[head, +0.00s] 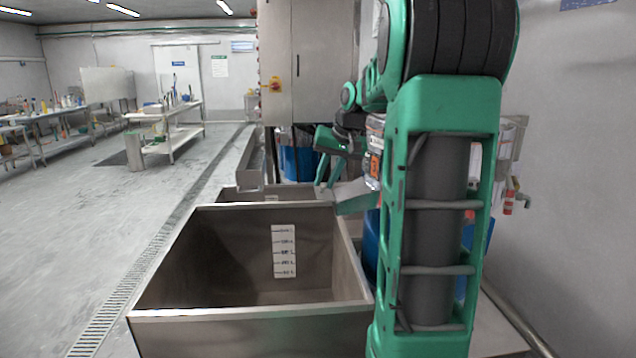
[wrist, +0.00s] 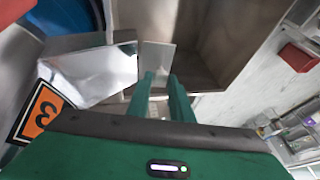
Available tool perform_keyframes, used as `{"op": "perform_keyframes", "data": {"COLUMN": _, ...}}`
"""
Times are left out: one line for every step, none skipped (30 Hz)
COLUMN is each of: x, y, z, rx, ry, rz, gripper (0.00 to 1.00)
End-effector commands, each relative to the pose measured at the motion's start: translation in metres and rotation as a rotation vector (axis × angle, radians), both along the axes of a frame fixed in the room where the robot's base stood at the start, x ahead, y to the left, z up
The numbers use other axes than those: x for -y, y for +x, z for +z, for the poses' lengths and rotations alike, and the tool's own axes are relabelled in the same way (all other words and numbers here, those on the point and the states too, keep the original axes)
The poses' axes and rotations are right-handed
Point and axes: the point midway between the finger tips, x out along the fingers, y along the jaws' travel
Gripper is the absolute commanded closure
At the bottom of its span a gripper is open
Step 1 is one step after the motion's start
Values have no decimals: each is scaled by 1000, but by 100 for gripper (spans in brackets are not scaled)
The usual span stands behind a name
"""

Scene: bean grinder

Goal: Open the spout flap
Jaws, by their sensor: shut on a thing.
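The metal spout (head: 352,192) slopes down beside the steel bin in the head view. It shows as a shiny chute in the wrist view (wrist: 95,75). The spout flap (wrist: 156,57) is a small flat metal plate at the chute's end. My gripper (wrist: 160,80) has its two green fingers close together, with their tips at the lower edge of the flap, shut on it. In the head view my gripper (head: 321,183) is small, just left of the spout, and the flap is hard to make out there.
A large open steel bin (head: 345,258) stands in front, empty as far as I see. An orange label with a 3 (wrist: 40,113) is beside the spout. A tall steel cabinet (head: 305,60) stands behind. The floor on the left is clear up to the worktables.

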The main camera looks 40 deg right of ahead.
Motion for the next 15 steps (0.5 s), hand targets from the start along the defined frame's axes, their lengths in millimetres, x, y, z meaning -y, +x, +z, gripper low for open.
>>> {"op": "perform_keyframes", "data": {"x": 3, "y": 0, "z": 2, "rx": 17, "ry": 10, "rz": -3, "gripper": 100}}
{"op": "perform_keyframes", "data": {"x": 4, "y": 0, "z": 2, "rx": 24, "ry": 19, "rz": -2, "gripper": 100}}
{"op": "perform_keyframes", "data": {"x": 5, "y": 0, "z": 3, "rx": 32, "ry": 29, "rz": -2, "gripper": 100}}
{"op": "perform_keyframes", "data": {"x": 5, "y": -1, "z": 3, "rx": 38, "ry": 37, "rz": -3, "gripper": 100}}
{"op": "perform_keyframes", "data": {"x": 5, "y": -1, "z": 3, "rx": 43, "ry": 45, "rz": -2, "gripper": 100}}
{"op": "perform_keyframes", "data": {"x": 6, "y": -1, "z": 3, "rx": 51, "ry": 54, "rz": -2, "gripper": 100}}
{"op": "perform_keyframes", "data": {"x": 6, "y": -1, "z": 3, "rx": 55, "ry": 60, "rz": -2, "gripper": 100}}
{"op": "perform_keyframes", "data": {"x": 7, "y": -2, "z": 3, "rx": 60, "ry": 67, "rz": -3, "gripper": 100}}
{"op": "perform_keyframes", "data": {"x": 7, "y": -2, "z": 3, "rx": 65, "ry": 75, "rz": -3, "gripper": 100}}
{"op": "perform_keyframes", "data": {"x": 8, "y": -3, "z": 3, "rx": 69, "ry": 80, "rz": -3, "gripper": 100}}
{"op": "perform_keyframes", "data": {"x": 8, "y": -3, "z": 3, "rx": 73, "ry": 85, "rz": -2, "gripper": 100}}
{"op": "perform_keyframes", "data": {"x": 8, "y": -3, "z": 3, "rx": 78, "ry": 91, "rz": -3, "gripper": 100}}
{"op": "perform_keyframes", "data": {"x": 8, "y": -3, "z": 4, "rx": 82, "ry": 96, "rz": -3, "gripper": 100}}
{"op": "perform_keyframes", "data": {"x": 9, "y": -3, "z": 4, "rx": 85, "ry": 100, "rz": -3, "gripper": 100}}
{"op": "perform_keyframes", "data": {"x": 9, "y": -3, "z": 4, "rx": 89, "ry": 105, "rz": -2, "gripper": 100}}
